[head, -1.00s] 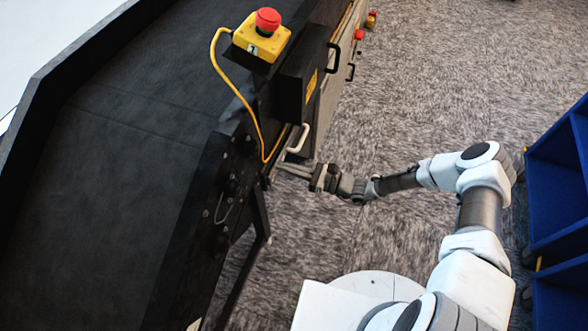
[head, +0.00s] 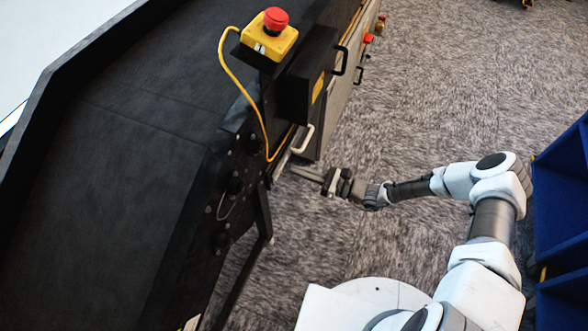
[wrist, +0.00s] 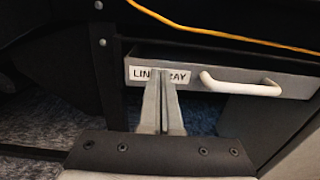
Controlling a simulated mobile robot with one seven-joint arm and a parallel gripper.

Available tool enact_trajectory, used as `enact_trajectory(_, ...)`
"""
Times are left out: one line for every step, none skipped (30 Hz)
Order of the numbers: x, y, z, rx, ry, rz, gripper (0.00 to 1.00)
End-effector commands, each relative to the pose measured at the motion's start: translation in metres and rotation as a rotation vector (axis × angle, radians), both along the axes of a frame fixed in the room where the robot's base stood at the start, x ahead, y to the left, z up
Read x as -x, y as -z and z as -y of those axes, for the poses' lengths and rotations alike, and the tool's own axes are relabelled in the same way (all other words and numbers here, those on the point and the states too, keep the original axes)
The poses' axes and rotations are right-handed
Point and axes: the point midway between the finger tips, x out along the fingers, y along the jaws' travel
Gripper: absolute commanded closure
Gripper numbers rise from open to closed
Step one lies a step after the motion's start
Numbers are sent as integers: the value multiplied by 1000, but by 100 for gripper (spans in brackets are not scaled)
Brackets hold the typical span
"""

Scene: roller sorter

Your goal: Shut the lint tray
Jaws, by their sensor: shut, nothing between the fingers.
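The lint tray (wrist: 222,76) is a grey drawer low in the dark machine, with a white label and a pale bar handle (wrist: 240,84) on its front. A dark strip shows above its front edge; how far it stands out is hard to tell. In the head view the handle (head: 303,138) shows at the machine's side, and the tray front (head: 281,163) is seen at a steep angle. My gripper (head: 295,170) is shut and empty, just outside the tray front. In the wrist view its fingertips (wrist: 161,76) cover the label's middle, left of the handle; contact cannot be told.
A yellow box with a red stop button (head: 275,20) sits on the machine; its yellow cable (head: 245,100) hangs above the tray. A machine leg (head: 264,212) stands near my gripper. Blue shelving (head: 562,200) is at the right. Carpet between is clear.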

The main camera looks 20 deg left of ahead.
Motion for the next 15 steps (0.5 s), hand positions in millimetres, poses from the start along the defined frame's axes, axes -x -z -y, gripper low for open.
enact_trajectory(-1, 0, 7, 0, 0, 1, 100)
enact_trajectory(-1, -3, 17, 0, 3, 1, 100)
enact_trajectory(0, -3, 27, 2, 3, 2, 100)
enact_trajectory(1, -4, 35, 0, 3, 1, 100)
enact_trajectory(1, -3, 42, 1, 3, 1, 100)
enact_trajectory(2, -3, 52, 1, 2, 1, 100)
enact_trajectory(3, -3, 58, 0, 2, 1, 100)
enact_trajectory(3, -3, 65, 1, 2, 1, 100)
enact_trajectory(4, -3, 72, 0, 1, 2, 100)
enact_trajectory(4, -3, 78, 0, 2, 2, 100)
enact_trajectory(5, -2, 83, 1, 2, 2, 100)
enact_trajectory(5, -2, 88, 0, 1, 2, 100)
enact_trajectory(6, -2, 92, 0, 0, 2, 100)
enact_trajectory(6, -2, 95, 0, 0, 2, 100)
enact_trajectory(6, -1, 99, 0, 0, 1, 100)
